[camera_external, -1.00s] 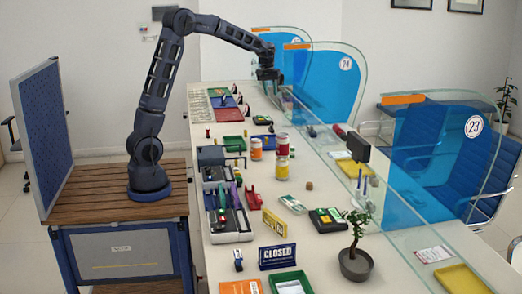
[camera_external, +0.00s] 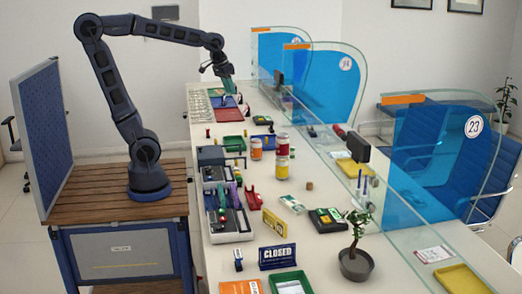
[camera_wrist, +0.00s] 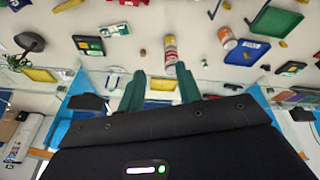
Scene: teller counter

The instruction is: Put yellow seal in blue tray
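My gripper (camera_external: 227,90) is above the far end of the counter, near the coloured mats. In the wrist view its two green fingers (camera_wrist: 160,76) are spread apart, with nothing held between them. The blue tray (camera_external: 261,139) lies mid-counter, beside the green tray; it also shows in the wrist view (camera_wrist: 246,53). I cannot pick out the yellow seal with certainty; several small upright pieces on the counter are too small to tell.
A green tray (camera_external: 234,143) is left of the blue tray. An orange-labelled jar (camera_external: 256,149) and a red-and-yellow can (camera_external: 283,144) stand nearby. Glass panels (camera_external: 345,80) line the right edge. A red mat (camera_external: 224,101) lies near my gripper. A potted plant (camera_external: 355,265) stands at the front.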

